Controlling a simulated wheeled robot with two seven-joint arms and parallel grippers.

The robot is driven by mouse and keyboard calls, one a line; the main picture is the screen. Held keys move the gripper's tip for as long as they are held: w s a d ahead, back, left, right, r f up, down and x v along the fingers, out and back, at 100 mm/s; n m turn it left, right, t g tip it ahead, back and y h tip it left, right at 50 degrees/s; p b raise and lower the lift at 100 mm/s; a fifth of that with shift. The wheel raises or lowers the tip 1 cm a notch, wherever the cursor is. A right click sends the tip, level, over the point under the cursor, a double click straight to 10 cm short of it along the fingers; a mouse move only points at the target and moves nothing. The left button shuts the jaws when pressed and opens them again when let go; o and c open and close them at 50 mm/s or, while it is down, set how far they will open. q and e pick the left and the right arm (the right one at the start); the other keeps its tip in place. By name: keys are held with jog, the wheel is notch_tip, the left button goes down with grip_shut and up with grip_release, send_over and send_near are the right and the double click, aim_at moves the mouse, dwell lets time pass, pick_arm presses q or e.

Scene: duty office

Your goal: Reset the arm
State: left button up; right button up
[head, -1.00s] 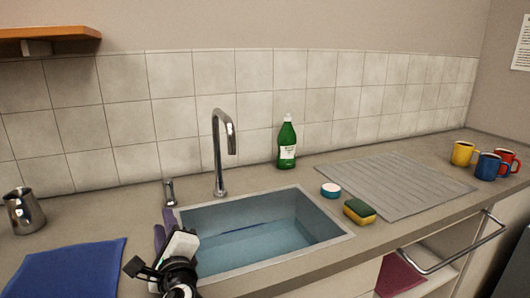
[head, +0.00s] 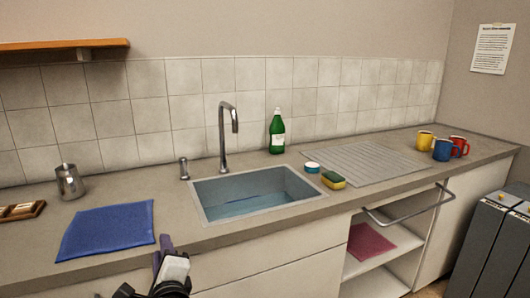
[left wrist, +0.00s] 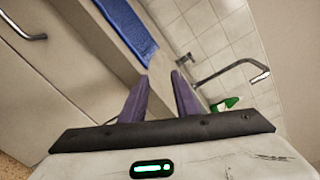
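My left gripper (head: 162,246) shows at the bottom of the head view, in front of the counter's front edge and to the left below the sink. Its two purple fingers also show in the left wrist view (left wrist: 160,85), standing apart with nothing between them, so it is open and empty. My right gripper is in neither view.
The counter holds a blue cloth (head: 106,229), a metal jug (head: 69,182), a sink (head: 210,213) with a tap (head: 223,140), a green bottle (head: 277,133), a sponge (head: 333,180) and several mugs (head: 443,150). A towel bar (head: 405,218) sticks out at the right front.

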pick_arm(q)
jog(key=s+d+f+n+g+h, duration=0.25)
jog(key=s+f, duration=0.45)
jog(key=f, duration=0.4)
jog(key=s+d+f+n+g+h, duration=0.2)
jog(key=s+d+f+n+h, duration=0.3)
jog(key=f, duration=0.6)
jog(key=s+f+n+g+h, duration=0.1)
jog(key=s+f+n, duration=0.3)
jog(key=s, duration=0.6)
jog(key=s+f+n+g+h, duration=0.1)
jog(key=s+f+n, duration=0.3)
jog(key=s, duration=0.7)
jog(key=shift+a+f+n, duration=0.25)
jog(key=shift+n, duration=0.3)
